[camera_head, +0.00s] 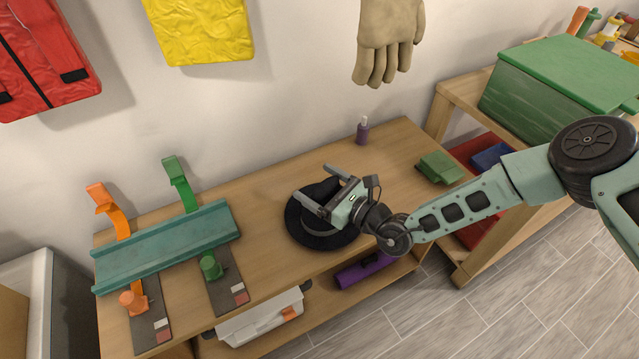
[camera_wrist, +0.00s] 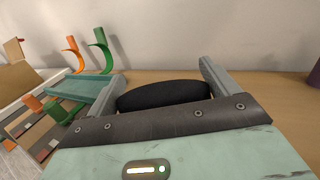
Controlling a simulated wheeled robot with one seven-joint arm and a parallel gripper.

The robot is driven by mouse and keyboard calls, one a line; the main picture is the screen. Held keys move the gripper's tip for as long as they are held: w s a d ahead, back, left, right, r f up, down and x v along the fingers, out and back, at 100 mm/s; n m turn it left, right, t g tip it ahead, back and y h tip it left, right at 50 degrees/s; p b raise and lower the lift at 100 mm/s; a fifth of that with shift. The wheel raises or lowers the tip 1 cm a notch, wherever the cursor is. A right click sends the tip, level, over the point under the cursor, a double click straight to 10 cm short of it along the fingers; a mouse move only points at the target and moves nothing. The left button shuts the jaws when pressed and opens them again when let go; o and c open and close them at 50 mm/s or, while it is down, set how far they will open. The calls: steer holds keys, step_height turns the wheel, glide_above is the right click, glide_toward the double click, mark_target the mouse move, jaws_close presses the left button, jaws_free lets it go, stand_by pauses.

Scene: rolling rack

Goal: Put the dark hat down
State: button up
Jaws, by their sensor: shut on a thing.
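The dark hat (camera_head: 305,231) is black with a wide round brim, at the middle of the wooden bench top (camera_head: 268,205) in the head view. My gripper (camera_head: 322,187) is over the hat, with its two fingers on either side of the crown. In the wrist view the crown (camera_wrist: 163,95) shows between my fingers (camera_wrist: 160,90), and the gripper is shut on it. The brim looks to be at or just above the bench top; I cannot tell whether it touches. Part of the hat is hidden under my gripper.
A purple bottle (camera_head: 362,131) is at the back, green cloths (camera_head: 440,167) at the right. A green box (camera_head: 560,80) sits on another bench. Bare wood lies around the hat.

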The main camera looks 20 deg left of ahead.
steer(key=o, duration=1.1)
steer(key=shift+f, duration=0.1)
steer(key=b+v, duration=0.1)
steer(key=v, duration=1.1)
steer(key=s+d+r+n+g+h, duration=0.2)
steer(key=s+r+n+g+h, duration=0.1)
steer(key=s+r+n+g, duration=0.6)
steer(key=s+d+r+n+g+h, duration=0.2)
steer(key=s+r+n+g+h, duration=0.2)
steer(key=s+r+n+g, duration=0.45)
steer(key=d+r+n+t+h, duration=0.3)
steer(key=d+n+t, duration=0.3)
steer(key=d, duration=0.2)
steer(key=d+r+n+t+h, duration=0.2)
steer(key=d+n+t+h, duration=0.3)
steer(key=d, duration=0.3)
steer(key=shift+s+d+r+n+t+h, duration=0.35)
steer(key=shift+s+d+r+t+h, duration=0.1)
steer(key=shift+h, duration=0.35)
